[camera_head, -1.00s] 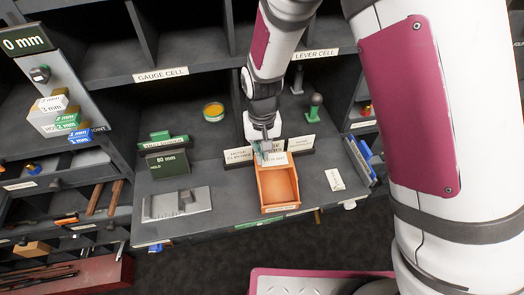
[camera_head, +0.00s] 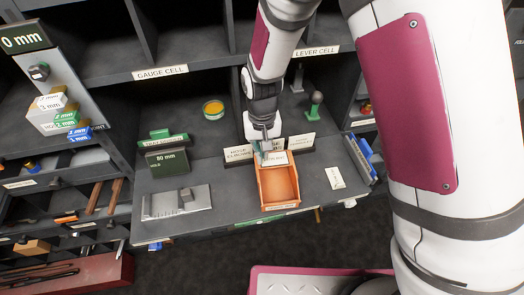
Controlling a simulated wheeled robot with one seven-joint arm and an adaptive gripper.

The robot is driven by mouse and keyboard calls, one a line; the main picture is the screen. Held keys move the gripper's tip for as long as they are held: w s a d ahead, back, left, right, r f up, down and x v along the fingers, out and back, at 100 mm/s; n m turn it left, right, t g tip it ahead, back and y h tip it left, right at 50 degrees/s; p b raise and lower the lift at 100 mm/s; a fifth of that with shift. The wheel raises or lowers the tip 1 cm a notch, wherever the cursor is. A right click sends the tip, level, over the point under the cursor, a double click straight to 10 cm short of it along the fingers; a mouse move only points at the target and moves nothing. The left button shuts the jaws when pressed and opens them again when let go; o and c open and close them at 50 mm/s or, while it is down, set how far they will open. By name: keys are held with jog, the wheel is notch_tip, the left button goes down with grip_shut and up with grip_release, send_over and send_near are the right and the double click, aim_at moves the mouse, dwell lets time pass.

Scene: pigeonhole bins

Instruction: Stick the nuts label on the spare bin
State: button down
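An orange open-topped bin (camera_head: 263,190) stands on the grey counter, with a small pale strip low on its front. A row of white label cards stands behind it: a left card (camera_head: 238,154), a middle card (camera_head: 275,158) at the bin's back edge, and a right card (camera_head: 296,143). Their print is too small to read surely, so I cannot tell which says nuts. My gripper (camera_head: 267,148) points down at the middle of this row, just behind the bin. Its fingers are small and partly merged with the cards; whether they grip one is unclear.
A white tag (camera_head: 334,178) lies on the counter right of the bin. A metal plate with a block (camera_head: 177,202) and a green 80 mm block (camera_head: 167,162) are to the left. A yellow-topped round tin (camera_head: 213,109) and a green-knobbed post (camera_head: 315,104) stand behind.

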jog(key=c, duration=1.7)
grip_release()
jog(key=shift+r, duration=5.95)
